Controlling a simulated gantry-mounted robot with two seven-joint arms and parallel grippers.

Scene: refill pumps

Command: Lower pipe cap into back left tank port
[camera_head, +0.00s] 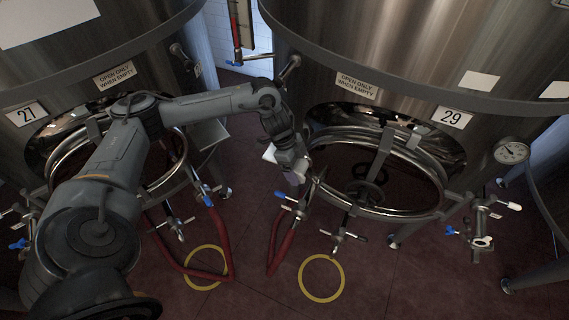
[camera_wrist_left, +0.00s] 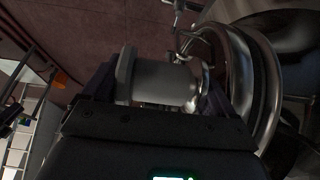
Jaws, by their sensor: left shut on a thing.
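The pipe cap (camera_wrist_left: 162,82) is a pale grey cylinder with a wider flange at its left end. In the left wrist view it sits between the two dark fingers of my left gripper (camera_wrist_left: 155,92), which is shut on it. In the head view my left gripper (camera_head: 296,174) hangs in the air between the two steel tanks, near the left edge of tank 29's round hatch. The cap is too small there to make out clearly. I cannot tell which opening is the back left tank port. My right gripper is not in view.
Tank 29 (camera_head: 400,65) stands right of the gripper and tank 27 (camera_head: 70,60) left, behind my arm. Tank 29's round hatch rim (camera_head: 440,180) is close by. Valves with blue handles (camera_head: 286,198) and red hoses (camera_head: 278,245) lie below. Yellow rings (camera_head: 321,278) mark the floor.

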